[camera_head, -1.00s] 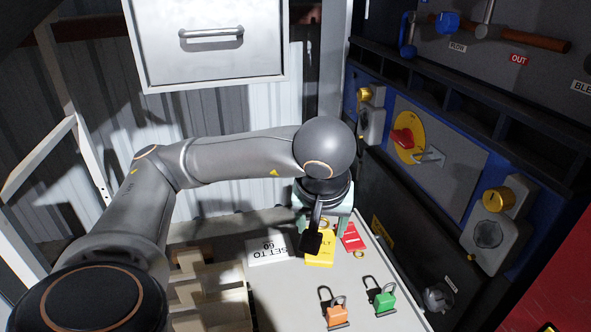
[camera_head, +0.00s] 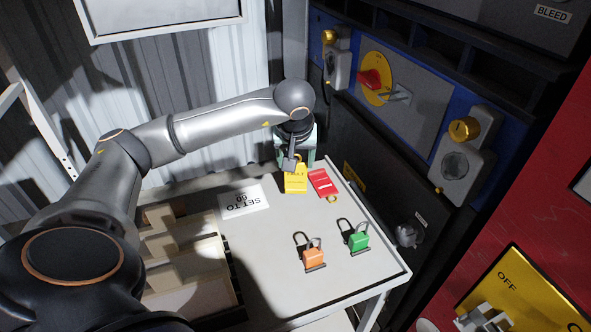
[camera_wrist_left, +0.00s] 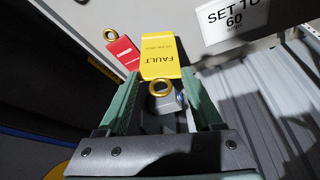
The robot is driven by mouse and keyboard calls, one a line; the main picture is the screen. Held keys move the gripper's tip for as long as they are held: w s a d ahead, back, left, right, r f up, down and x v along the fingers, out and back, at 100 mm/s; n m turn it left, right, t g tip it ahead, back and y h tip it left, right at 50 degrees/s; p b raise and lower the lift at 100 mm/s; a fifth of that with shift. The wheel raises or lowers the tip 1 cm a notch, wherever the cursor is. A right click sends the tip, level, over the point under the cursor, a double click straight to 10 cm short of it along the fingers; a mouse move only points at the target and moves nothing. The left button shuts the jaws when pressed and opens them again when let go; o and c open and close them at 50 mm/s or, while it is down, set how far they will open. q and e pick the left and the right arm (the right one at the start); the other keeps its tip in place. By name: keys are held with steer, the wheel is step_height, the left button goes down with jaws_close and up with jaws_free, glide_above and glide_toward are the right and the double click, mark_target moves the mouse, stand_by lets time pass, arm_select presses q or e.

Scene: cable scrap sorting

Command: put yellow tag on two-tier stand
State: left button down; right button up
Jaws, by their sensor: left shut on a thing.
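The yellow tag (camera_head: 295,180), marked FAULT, is on the white tabletop near its far edge, beside the red tag (camera_head: 324,184). In the left wrist view the yellow tag (camera_wrist_left: 160,55) sits between the fingertips of my left gripper (camera_wrist_left: 162,75), its brass ring toward the palm. My left gripper is shut on it across its width. A small grey block (camera_wrist_left: 168,103) shows below the ring; I cannot tell what it is. A stepped wooden rack (camera_head: 185,250) stands at the left of the table; I cannot tell whether it is the two-tier stand. My right gripper is not in view.
An orange padlock (camera_head: 313,257) and a green padlock (camera_head: 359,242) are on the tabletop (camera_head: 270,285) nearer me. A white SET TO 60 card (camera_head: 243,201) lies left of the tags.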

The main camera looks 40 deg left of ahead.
mark_target(296, 174)
arm_select(q)
steer(key=shift+f, duration=1.55)
steer(key=shift+f, duration=0.15)
steer(key=shift+c, duration=0.2)
jaws_free()
steer(key=shift+r, duration=0.25)
steer(key=p+v, duration=0.1)
steer(key=v, duration=1)
steer(key=shift+r, duration=0.4)
steer(key=shift+d, duration=0.1)
